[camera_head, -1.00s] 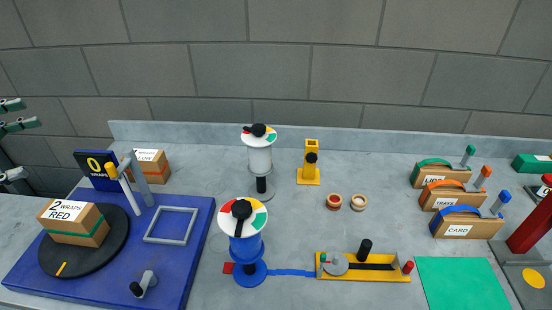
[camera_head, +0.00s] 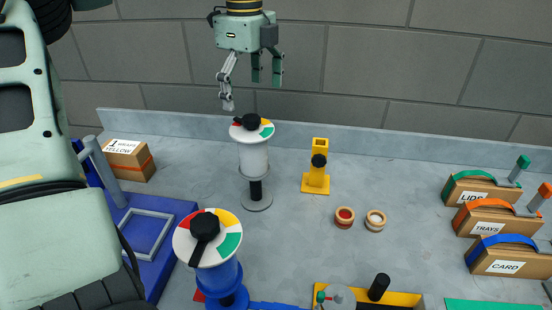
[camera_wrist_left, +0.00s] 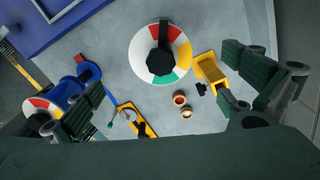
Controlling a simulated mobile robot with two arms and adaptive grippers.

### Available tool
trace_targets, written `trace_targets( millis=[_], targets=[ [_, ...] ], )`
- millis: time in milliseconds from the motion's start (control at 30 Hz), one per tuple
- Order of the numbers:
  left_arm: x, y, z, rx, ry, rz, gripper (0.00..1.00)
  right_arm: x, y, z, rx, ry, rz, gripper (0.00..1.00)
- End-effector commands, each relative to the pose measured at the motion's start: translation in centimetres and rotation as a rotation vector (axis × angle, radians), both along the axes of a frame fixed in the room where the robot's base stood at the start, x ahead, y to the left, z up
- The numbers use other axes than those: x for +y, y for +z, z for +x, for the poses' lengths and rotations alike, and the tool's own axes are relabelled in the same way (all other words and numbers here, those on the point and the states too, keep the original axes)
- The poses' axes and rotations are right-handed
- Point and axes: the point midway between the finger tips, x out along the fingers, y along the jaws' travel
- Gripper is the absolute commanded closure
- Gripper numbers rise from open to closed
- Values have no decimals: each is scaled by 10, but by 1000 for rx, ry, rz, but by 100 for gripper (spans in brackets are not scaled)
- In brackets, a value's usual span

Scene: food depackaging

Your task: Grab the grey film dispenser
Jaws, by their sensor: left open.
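The grey film dispenser (camera_head: 253,158) stands upright on the grey worktop, with a colored dial and a black knob on top. In the left wrist view its dial (camera_wrist_left: 146,66) lies between the open fingers, near the top middle. My left gripper (camera_head: 248,92) is open and empty, fingers down, above and behind the dispenser's top without visible contact. It also shows in the left wrist view (camera_wrist_left: 162,88). A similar blue dispenser (camera_head: 224,282) stands nearer, front left. My right gripper is not in view.
A yellow post (camera_head: 318,180) and two small tape rolls (camera_head: 344,218) stand to the right. Handled boxes (camera_head: 506,258) stand at far right. A block wall rises behind the worktop.

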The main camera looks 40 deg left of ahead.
Motion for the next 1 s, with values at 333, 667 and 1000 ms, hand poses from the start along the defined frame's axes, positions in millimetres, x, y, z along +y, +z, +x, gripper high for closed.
trace_targets(
  millis=[333, 667, 1000],
  targets=[
    [-2, -37, 0, 5, -2, -4, 0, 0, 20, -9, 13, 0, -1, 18],
    [-2, -74, 2, 0, 0, -2, 0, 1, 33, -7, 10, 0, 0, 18],
    [-2, -74, 2, 0, 0, -2, 14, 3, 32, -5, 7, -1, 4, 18]
  ],
)
